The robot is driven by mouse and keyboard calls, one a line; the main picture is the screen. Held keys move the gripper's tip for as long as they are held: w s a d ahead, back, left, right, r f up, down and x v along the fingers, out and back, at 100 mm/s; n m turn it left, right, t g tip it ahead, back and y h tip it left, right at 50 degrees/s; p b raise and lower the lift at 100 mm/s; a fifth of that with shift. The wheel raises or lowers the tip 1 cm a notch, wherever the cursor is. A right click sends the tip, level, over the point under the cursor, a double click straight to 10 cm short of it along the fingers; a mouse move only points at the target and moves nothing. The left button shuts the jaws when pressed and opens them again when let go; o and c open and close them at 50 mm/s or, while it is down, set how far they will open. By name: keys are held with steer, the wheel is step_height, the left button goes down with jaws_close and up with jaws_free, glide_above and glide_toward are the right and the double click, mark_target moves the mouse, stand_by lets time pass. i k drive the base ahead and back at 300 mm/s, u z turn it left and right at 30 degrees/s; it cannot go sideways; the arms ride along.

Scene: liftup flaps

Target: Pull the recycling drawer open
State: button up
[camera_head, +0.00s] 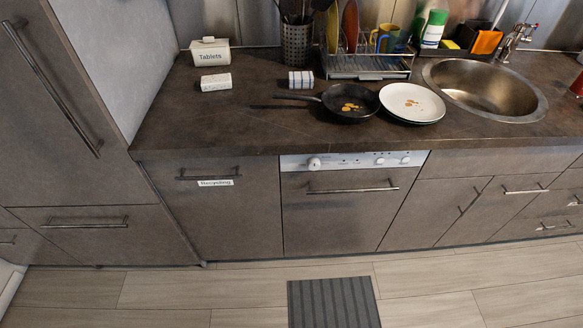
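The recycling drawer (223,222) is a brown-grey front under the counter, left of the dishwasher. It sits flush with the fronts beside it and looks closed. Its dark horizontal bar handle (208,177) runs near the top edge. A white label reading "Recycling" (215,183) is stuck just below the handle. My gripper is not in view, and no part of my arm shows near the drawer.
The dishwasher (338,207) adjoins the drawer on the right, with its own bar handle. A tall cabinet (62,120) stands at left. The counter (250,128) holds a pan (350,94) and plates. A striped grey mat (333,303) lies on otherwise clear floor.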

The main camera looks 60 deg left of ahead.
mark_target(228, 208)
steer(key=z, duration=0.3)
steer(key=i, duration=1.25)
steer(key=u, duration=3.7)
